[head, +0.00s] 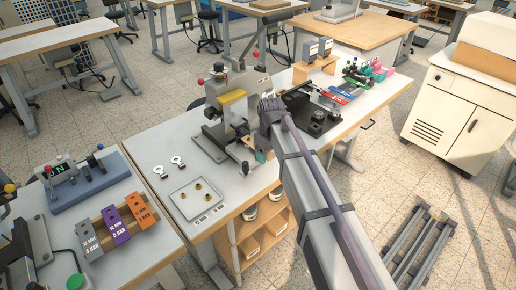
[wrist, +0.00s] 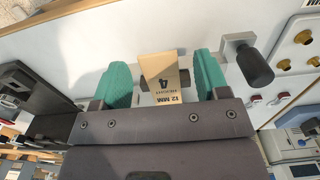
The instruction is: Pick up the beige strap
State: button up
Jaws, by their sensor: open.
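The beige strap (wrist: 165,72) is a flat tan piece printed with a 4 and "12 MM". In the wrist view it shows between the two teal fingers of my gripper (wrist: 172,78). The fingers stand apart on either side of it, with gaps visible. I cannot tell how deep the strap lies between them. In the head view my gripper (head: 256,160) is low at the right side of the stamping press, and my arm hides most of that spot.
The stamping press (head: 231,100) stands just left of my gripper. A tray (head: 185,207) with brass pieces lies on the bench at the front left. A dark handle (wrist: 254,66) is close to the right finger. Grey, purple and orange blocks (head: 122,226) stand at the left.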

jog(key=shift+c, duration=0.2)
grip_shut()
dwell(0.3)
